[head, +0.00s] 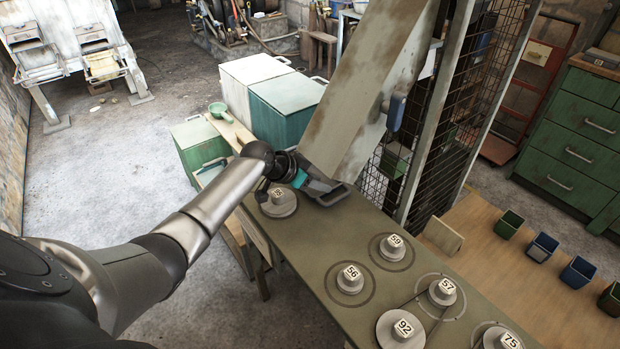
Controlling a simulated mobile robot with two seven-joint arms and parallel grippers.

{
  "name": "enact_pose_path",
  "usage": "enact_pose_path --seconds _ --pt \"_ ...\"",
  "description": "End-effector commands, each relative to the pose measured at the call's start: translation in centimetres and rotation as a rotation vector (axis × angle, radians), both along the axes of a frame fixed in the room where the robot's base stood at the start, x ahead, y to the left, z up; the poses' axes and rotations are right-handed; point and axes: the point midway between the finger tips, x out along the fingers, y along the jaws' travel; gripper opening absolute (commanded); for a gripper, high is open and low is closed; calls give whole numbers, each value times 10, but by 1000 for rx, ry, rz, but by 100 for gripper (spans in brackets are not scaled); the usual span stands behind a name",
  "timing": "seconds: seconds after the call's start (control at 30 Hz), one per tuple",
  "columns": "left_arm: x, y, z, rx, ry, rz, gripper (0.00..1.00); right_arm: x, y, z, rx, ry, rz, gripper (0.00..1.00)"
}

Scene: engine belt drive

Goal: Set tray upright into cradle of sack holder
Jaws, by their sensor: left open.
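My left gripper (326,190) is open at the far end of the green bench (330,240), beside a round numbered pulley (280,207). Part of that pulley is hidden behind my wrist. I see nothing between the fingers, though their inner side is partly hidden. I cannot make out a tray for certain in this view. A pale machine with spouts (75,45) stands at the far upper left; I cannot tell whether it has the sack holder's cradle. My right gripper is out of view.
Several numbered pulleys, such as 56 (350,280) and 59 (392,248), stand on the bench. A slanted metal beam (365,90) and a mesh guard (470,110) rise behind it. Small bins (543,247) stand at right. The concrete floor (130,170) at left is clear.

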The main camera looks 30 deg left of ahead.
Motion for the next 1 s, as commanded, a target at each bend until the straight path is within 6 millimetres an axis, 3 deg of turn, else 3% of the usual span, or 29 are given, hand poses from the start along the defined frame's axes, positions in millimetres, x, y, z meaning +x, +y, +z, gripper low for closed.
enact_pose_path --seconds 0.37,0.77,1.0 --pt "24 -8 -34 -2 0 2 41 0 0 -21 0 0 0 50" --pt "30 -10 -39 1 0 1 41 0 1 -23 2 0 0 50" --pt "30 -10 -39 0 0 0 17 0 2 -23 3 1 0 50"
